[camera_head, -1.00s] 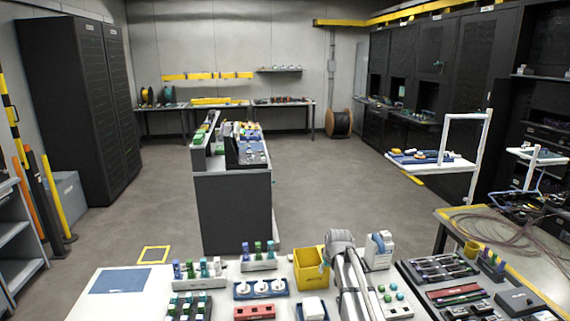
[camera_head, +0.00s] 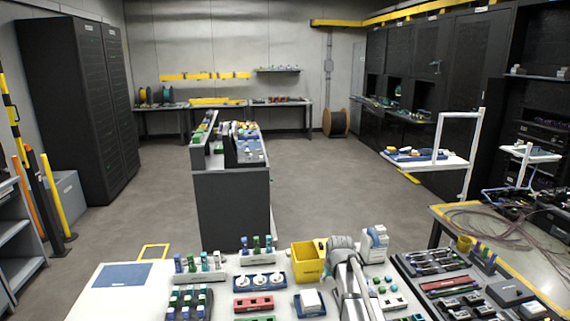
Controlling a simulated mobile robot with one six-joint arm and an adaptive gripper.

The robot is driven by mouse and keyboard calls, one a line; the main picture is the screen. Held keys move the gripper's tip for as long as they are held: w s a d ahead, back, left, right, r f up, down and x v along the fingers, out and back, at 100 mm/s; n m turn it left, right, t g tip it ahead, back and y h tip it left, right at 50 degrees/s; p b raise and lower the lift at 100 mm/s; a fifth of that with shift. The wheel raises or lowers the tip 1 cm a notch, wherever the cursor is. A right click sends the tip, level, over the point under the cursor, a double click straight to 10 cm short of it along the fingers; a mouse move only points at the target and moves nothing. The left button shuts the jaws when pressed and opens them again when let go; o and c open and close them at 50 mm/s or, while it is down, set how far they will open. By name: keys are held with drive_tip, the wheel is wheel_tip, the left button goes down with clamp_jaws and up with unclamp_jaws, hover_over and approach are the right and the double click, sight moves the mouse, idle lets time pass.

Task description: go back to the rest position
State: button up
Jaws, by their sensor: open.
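My arm (camera_head: 351,284) rises from the bottom edge over the front workbench, right of centre, with its grey bend just right of the yellow bin (camera_head: 307,263). The jaws of my gripper cannot be made out; they are hidden by the arm or out of the picture. I see nothing held.
The white workbench (camera_head: 104,302) holds racks of coloured bottles (camera_head: 257,247), a blue tray of white round pieces (camera_head: 260,281) and a white bottle (camera_head: 374,244). A dark tool tray (camera_head: 437,268) is close right of the arm. Open floor (camera_head: 325,185) lies behind the bench.

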drive_tip(key=s+d+f+m+g, duration=0.1)
drive_tip(key=s+g, duration=0.2)
drive_tip(key=s, duration=2.1)
drive_tip(key=shift+s+d+g+h, duration=0.3)
drive_tip(key=shift+s+d+g, duration=0.1)
